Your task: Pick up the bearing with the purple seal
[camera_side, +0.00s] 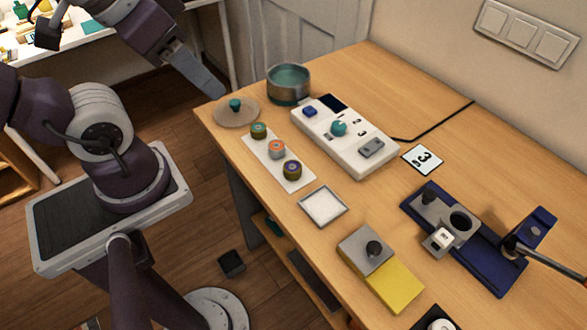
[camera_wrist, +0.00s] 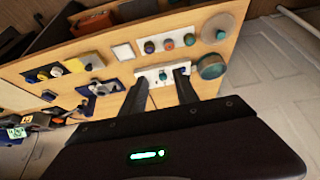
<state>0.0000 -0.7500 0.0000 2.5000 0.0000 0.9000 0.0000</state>
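Three short round bearings stand in a row on a white strip (camera_side: 265,162) near the table's left edge. The nearest one, olive-sided with a purple-looking top (camera_side: 292,169), is at the strip's end by the square white tray. The middle bearing (camera_side: 277,149) is orange with a bluish centre, and the far bearing (camera_side: 259,130) is green. In the wrist view the purple-looking bearing (camera_wrist: 149,47) is small, at the left of the row. My gripper (camera_wrist: 160,80) is open and empty, with its two fingers apart. It is raised beyond the table's far left corner, away from the bearings.
A square white tray (camera_side: 323,206) lies near the strip. A teal-filled pot (camera_side: 288,83) and a round disc with a green knob (camera_side: 235,110) stand at the far corner. A white panel (camera_side: 345,136), a blue fixture (camera_side: 475,240) and a grey-yellow block (camera_side: 380,268) occupy the table.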

